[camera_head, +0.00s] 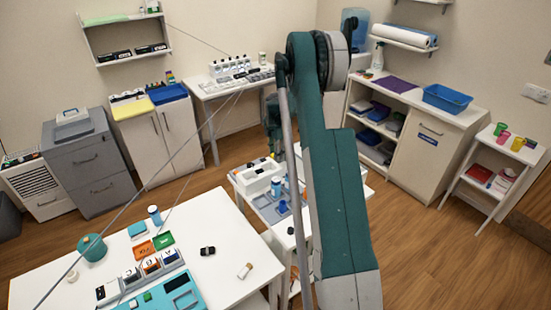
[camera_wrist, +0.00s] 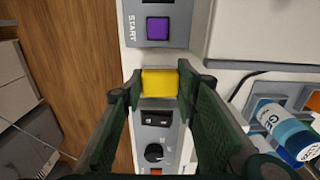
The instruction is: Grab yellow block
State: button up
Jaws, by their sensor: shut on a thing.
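The yellow block (camera_wrist: 159,84) sits between the two green finger pads of my gripper (camera_wrist: 157,84) in the wrist view. Both fingertips reach its left and right sides, and the gripper is shut on it. The block is over a grey panel strip near the table edge; I cannot tell whether it is lifted or still rests there.
A purple START button (camera_wrist: 158,28) lies above the block and a dark knob (camera_wrist: 154,153) below it. A blue-and-white bottle (camera_wrist: 283,132) is close at the right. Wood floor (camera_wrist: 75,80) drops away at the left. A white table (camera_head: 215,250) with trays stands in front.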

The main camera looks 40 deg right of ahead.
notch_tip(320, 180, up, 17)
dwell(0.6)
